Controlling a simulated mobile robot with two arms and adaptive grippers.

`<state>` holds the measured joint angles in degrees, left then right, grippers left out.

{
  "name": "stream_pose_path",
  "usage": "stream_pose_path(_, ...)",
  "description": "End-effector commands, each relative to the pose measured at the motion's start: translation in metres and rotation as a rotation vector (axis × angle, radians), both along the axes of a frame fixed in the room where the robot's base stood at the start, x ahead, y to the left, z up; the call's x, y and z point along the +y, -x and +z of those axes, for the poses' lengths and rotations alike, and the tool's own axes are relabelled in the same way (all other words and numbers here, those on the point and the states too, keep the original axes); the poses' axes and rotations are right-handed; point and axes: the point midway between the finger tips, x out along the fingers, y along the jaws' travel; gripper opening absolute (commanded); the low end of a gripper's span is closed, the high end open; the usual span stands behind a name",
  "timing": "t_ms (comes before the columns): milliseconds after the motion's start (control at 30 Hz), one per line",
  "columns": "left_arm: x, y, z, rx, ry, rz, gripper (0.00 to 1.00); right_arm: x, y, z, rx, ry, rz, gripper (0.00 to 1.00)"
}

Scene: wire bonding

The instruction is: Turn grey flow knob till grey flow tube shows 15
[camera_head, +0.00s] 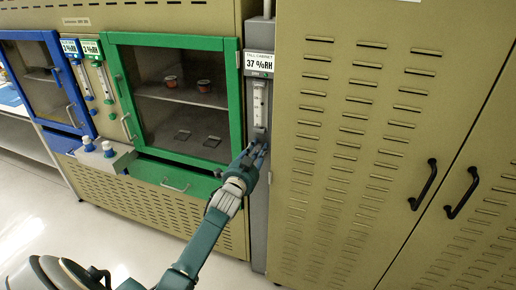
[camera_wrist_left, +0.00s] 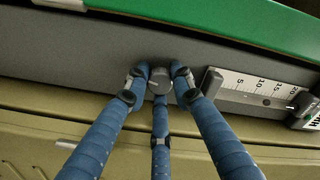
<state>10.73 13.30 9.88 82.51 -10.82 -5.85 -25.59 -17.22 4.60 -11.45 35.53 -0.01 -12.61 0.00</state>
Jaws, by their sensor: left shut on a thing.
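The grey flow knob (camera_wrist_left: 160,78) sits on the grey panel in the left wrist view. My left gripper (camera_head: 257,155) is at the narrow grey column in the head view. In the left wrist view its blue fingers are closed around the knob, one on each side and one below it. The grey flow tube (camera_head: 259,105) stands above the gripper. In the wrist view the tube's scale (camera_wrist_left: 260,87) lies right of the knob, with marks 5, 10, 15 and 20. I cannot make out the float's reading. My right gripper is not in view.
A label reading 37 %RH (camera_head: 259,64) is above the tube. Left of the column is a green-framed glass door (camera_head: 238,100), and further left a blue-framed one (camera_head: 65,75). Tall cabinet doors with black handles (camera_head: 423,185) stand to the right.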

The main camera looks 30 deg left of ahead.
Motion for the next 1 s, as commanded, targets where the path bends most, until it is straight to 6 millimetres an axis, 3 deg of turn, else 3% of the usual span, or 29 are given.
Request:
stream_pose_path(500,0.001,0.000,0.000,-0.107,0.454,0.002,0.00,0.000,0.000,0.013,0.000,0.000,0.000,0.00)
stream_pose_path(1000,0.000,0.000,-0.002,-0.159,0.673,0.002,0.00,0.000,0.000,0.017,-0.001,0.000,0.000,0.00)
